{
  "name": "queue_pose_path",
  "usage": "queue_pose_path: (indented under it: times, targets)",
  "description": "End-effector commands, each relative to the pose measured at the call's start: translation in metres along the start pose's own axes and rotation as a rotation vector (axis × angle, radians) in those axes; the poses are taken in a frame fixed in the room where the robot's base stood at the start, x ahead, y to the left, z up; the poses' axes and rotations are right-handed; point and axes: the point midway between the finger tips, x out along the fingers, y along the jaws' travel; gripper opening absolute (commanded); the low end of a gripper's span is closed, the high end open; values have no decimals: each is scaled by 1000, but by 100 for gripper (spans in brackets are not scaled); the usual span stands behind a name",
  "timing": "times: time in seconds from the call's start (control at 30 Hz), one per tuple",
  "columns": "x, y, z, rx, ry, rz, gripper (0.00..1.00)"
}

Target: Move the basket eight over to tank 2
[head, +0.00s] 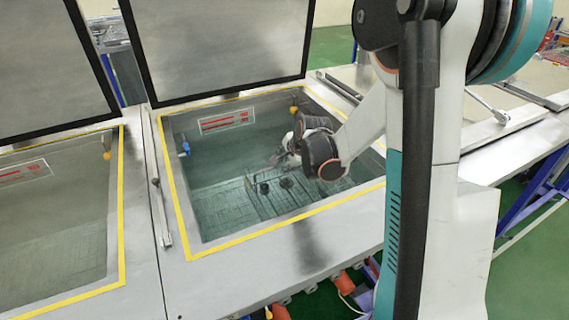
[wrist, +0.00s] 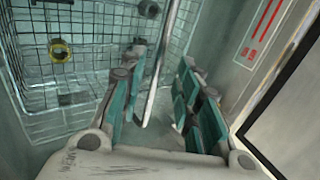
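The wire-mesh basket (head: 232,203) sits down inside the middle open tank (head: 174,190) in the head view. Its mesh wall (wrist: 28,75) fills the left of the wrist view, with a yellow ring (wrist: 59,51) on it. I cannot read a number on the basket or tank. My gripper (head: 281,158) reaches down into this tank, partly hidden by my wrist. In the wrist view my gripper (wrist: 162,62) has its teal fingers apart. A thin metal bar (wrist: 160,70), seemingly the basket's handle, runs between them with visible gaps on both sides.
A second open tank (head: 119,225) stands at the left; its visible inside looks empty of baskets. Raised black-framed lids (head: 220,45) stand behind both tanks. A label with red lines (head: 224,120) is on the tank's back wall. A flat closed surface (head: 482,115) lies to the right.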

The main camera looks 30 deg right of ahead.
Motion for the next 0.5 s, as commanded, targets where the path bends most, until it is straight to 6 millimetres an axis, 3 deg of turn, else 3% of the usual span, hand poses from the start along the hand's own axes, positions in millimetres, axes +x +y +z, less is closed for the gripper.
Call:
queue_pose_path:
  times: [0.5]
  targets:
    - [-76, 0, 0, 1, 0, -1, 30]
